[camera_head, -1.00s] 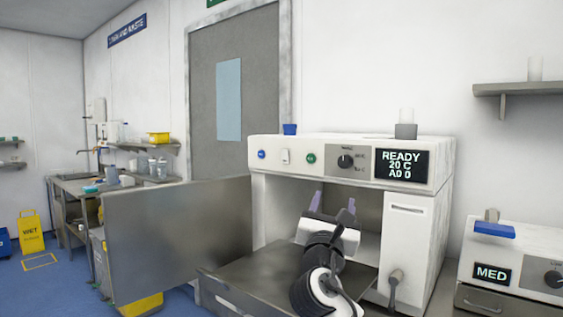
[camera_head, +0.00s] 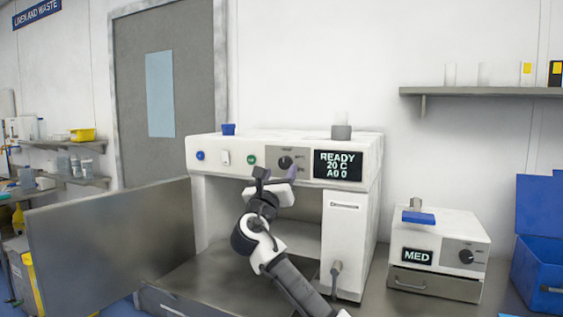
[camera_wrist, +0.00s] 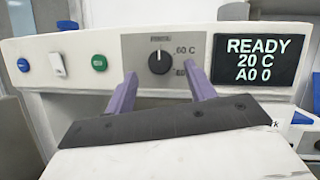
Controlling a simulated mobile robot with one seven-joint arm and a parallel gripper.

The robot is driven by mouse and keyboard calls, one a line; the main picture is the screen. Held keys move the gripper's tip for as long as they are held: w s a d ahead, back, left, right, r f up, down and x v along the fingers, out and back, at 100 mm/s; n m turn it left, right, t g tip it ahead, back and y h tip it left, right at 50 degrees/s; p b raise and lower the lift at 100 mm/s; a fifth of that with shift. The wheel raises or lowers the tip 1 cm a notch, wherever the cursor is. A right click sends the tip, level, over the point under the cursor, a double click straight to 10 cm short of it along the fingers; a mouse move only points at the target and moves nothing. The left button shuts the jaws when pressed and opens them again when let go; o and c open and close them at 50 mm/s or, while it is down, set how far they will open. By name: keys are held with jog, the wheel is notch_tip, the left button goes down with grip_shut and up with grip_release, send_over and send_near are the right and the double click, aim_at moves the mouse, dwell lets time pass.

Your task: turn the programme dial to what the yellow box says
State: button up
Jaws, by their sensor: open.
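The programme dial (camera_head: 285,162) is a round black knob on a grey panel at the front top of the large white machine. In the wrist view the dial (camera_wrist: 160,61) has its white mark pointing about straight up. A "60 C" label stands at its upper right; a lower label is partly hidden by a finger. My gripper (camera_head: 277,177) is open, just below and in front of the dial. In the wrist view its purple fingers (camera_wrist: 160,82) stand apart, either side below the dial, with nothing between them. I cannot tell which thing is the yellow box.
The display (camera_head: 338,164) reads READY, 20 C, A0 0. Blue (camera_head: 200,155) and green (camera_head: 251,160) buttons sit left of the dial. The open door (camera_head: 110,240) juts left. A smaller machine (camera_head: 440,235) reads MED. A yellow container (camera_head: 82,135) and yellow-marked items (camera_head: 526,72) sit on shelves.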

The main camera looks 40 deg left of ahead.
aim_at(284, 164)
jog(key=shift+p+x, duration=0.35)
jog(key=shift+x, duration=1.25)
jog(key=c, duration=1)
